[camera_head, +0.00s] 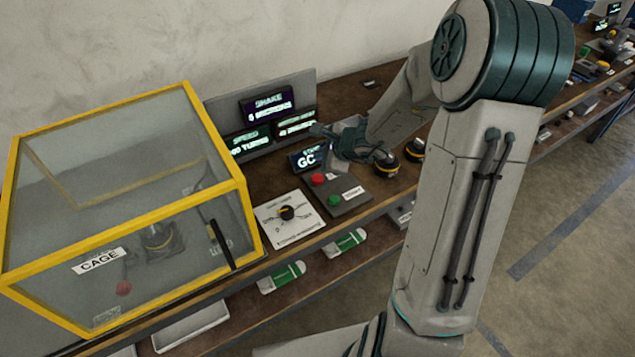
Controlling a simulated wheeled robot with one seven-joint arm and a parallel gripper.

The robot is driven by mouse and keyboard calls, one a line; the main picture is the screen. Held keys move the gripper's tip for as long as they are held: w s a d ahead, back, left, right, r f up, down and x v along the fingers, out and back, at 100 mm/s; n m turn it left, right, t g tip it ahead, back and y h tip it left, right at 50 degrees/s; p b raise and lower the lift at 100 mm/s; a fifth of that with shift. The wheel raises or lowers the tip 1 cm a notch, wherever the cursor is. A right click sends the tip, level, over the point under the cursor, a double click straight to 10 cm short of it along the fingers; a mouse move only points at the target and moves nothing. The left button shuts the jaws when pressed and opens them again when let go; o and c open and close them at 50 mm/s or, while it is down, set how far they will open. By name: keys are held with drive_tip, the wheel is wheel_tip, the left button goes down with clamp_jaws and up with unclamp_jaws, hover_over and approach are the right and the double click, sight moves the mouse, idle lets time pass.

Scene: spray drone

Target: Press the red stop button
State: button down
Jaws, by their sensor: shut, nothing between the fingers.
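The red stop button (318,179) is a small round red cap on a dark grey panel (351,203) on the wooden bench. A green button (334,200) sits on the same panel, nearer the front edge. My gripper (334,160) is shut and empty. It hangs over the back of the panel, just behind the red button in the picture. The red cap shows uncovered, and I cannot tell whether the fingertips touch anything. My forearm hides part of the bench behind.
A white dial plate (289,218) lies between cage and panel. Dark round knobs (386,163) stand to the right. Lit displays (267,105) stand behind.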

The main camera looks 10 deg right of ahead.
sight(321, 180)
drive_tip(key=shift+f+b, duration=2.1)
drive_tip(key=shift+f, duration=0.6)
drive_tip(key=shift+f+b, duration=0.3)
drive_tip(key=shift+b, duration=0.3)
drive_tip(key=shift+f+b, duration=0.5)
drive_tip(key=shift+b, duration=0.15)
idle(0.3)
drive_tip(key=shift+r, duration=0.15)
drive_tip(key=shift+r+p, duration=0.75)
drive_tip(key=shift+r, duration=0.05)
wheel_tip(321, 180, up, 5)
drive_tip(key=p, duration=0.4)
